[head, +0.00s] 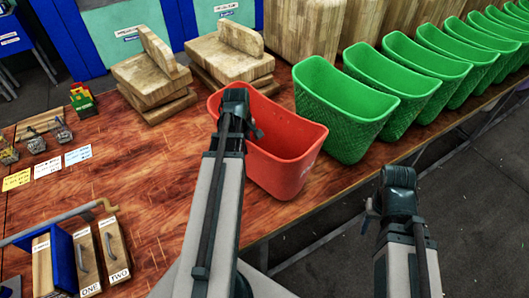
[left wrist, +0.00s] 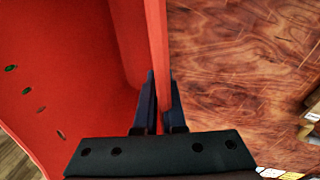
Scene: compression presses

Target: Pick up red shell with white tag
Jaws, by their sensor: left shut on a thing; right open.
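The red shell (head: 288,165) is an open-topped red bin on the wooden table, left of a row of green bins. A faint pale mark shows low on its front right; I cannot make out a tag. My left gripper (head: 235,118) is at the shell's left rim. In the left wrist view, the fingers of my left gripper (left wrist: 160,98) are on either side of the wall of the red shell (left wrist: 75,60), shut on it. The inside of the shell is to the left there. My right gripper (head: 372,210) is open and empty, beyond the table's front edge.
Several green bins (head: 340,112) stand in a row close to the red shell's right. Wooden blocks (head: 155,75) are stacked behind. Small items, cards (head: 78,155) and labelled wooden boxes (head: 87,262) are on the left. Bare tabletop (head: 130,180) lies left of the shell.

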